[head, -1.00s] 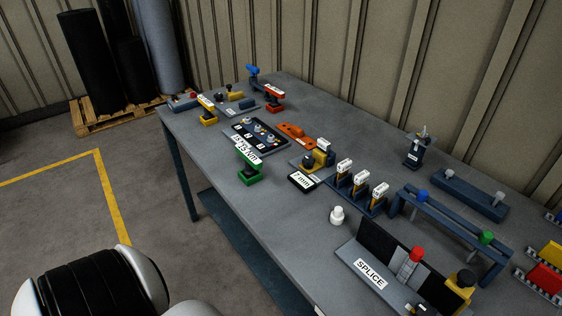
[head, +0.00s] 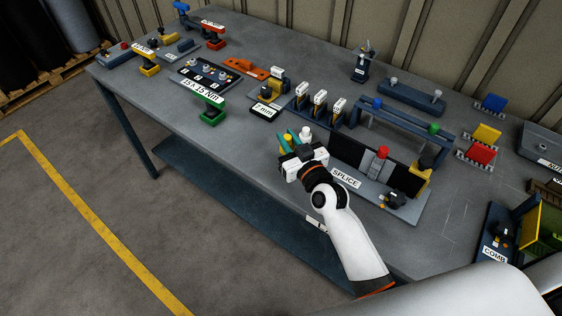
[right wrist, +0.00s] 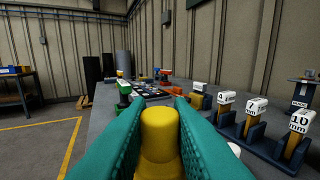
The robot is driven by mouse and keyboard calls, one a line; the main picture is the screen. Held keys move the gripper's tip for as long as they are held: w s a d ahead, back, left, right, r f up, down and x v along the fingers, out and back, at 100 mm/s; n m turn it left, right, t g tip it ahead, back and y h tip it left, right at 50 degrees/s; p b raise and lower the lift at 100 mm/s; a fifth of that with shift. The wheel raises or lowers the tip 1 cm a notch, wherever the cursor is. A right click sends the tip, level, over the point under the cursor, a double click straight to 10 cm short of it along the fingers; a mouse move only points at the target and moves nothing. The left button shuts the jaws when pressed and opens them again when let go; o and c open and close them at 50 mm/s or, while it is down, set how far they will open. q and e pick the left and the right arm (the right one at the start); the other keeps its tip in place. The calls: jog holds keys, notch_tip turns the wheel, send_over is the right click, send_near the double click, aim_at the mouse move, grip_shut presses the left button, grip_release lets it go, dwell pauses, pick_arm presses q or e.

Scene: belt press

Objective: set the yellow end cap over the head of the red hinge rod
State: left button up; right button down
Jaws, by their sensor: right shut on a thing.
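My right gripper (head: 292,141) has teal fingers shut on the yellow end cap (right wrist: 159,132), a rounded cylinder seen close up in the right wrist view. In the head view a small bit of the yellow cap (head: 288,138) shows between the fingers, above the table's front edge. The red head of the hinge rod (head: 383,152) stands up at the grey hinge in the middle of the SPLICE fixture (head: 345,178). It is to the right of the gripper, clear of it. The rod below its head is hidden. My left gripper is not in view.
A white knob-like piece (head: 306,134) stands just behind my right gripper. Numbered white-topped tools (head: 319,98) stand in a rack behind it. A blue bridge frame (head: 405,122) is behind the fixture. A yellow block with a dark knob (head: 424,168) is at the fixture's right.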

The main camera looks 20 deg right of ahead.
jog(key=shift+w+d+r, duration=0.15)
jog(key=shift+w+r, duration=0.1)
jog(key=shift+w, duration=0.55)
jog(key=shift+w+d, duration=0.15)
jog(key=shift+w, duration=0.05)
jog(key=shift+s, duration=0.1)
notch_tip(320, 180, down, 5)
jog(key=shift+r+b, duration=0.1)
jog(key=shift+b, duration=0.4)
notch_tip(320, 180, down, 5)
jog(key=shift+r+b, duration=0.1)
jog(key=shift+b, duration=0.35)
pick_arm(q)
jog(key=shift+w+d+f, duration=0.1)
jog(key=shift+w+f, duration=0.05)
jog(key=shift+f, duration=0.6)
pick_arm(e)
jog(key=shift+f, duration=0.3)
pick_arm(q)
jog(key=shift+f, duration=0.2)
pick_arm(e)
jog(key=c, duration=1.3)
grip_release()
jog(key=shift+r, duration=0.1)
